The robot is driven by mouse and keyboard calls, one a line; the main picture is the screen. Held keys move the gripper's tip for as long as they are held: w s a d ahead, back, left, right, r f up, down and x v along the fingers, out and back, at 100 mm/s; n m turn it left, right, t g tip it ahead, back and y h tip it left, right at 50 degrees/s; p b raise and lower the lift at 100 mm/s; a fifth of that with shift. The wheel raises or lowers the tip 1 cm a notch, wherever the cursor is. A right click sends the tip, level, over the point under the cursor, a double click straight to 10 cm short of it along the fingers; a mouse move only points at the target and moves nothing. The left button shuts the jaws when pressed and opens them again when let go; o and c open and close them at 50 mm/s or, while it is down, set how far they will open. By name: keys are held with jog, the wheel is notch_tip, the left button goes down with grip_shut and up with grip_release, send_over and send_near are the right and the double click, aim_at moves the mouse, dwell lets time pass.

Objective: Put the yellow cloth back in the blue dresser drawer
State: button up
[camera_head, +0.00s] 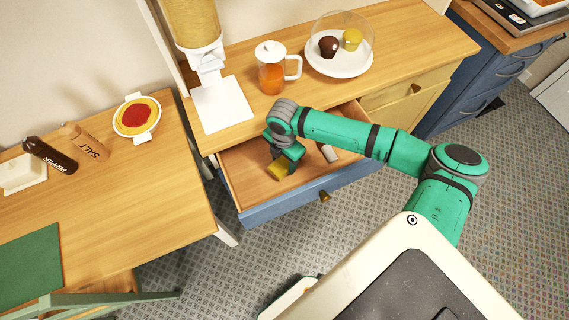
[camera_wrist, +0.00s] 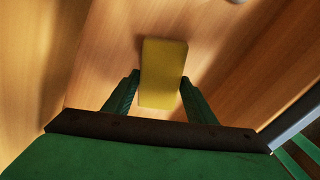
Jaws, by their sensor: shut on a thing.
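The yellow cloth (camera_head: 278,168) is a small folded block inside the open blue dresser drawer (camera_head: 262,214), toward its left part. My gripper (camera_head: 284,160) reaches down into the drawer from above and is shut on the cloth. In the wrist view the cloth (camera_wrist: 163,72) sits between the two green fingertips (camera_wrist: 160,88), over the wooden drawer bottom. I cannot tell whether the cloth touches the drawer bottom. My arm hides part of the drawer's right side.
A pale cylindrical item (camera_head: 327,152) lies in the drawer to the right of my gripper. On the dresser top stand a jug of orange liquid (camera_head: 271,78), a domed plate (camera_head: 339,64) and a dispenser (camera_head: 196,30). A wooden table (camera_head: 130,190) stands at the left.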

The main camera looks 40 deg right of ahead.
aim_at(283, 163)
jog(key=shift+f, duration=1.55)
jog(key=shift+f, duration=0.1)
jog(key=o, duration=1)
jog(key=shift+o, duration=0.2)
notch_tip(283, 163, up, 12)
jog(key=shift+s, duration=0.1)
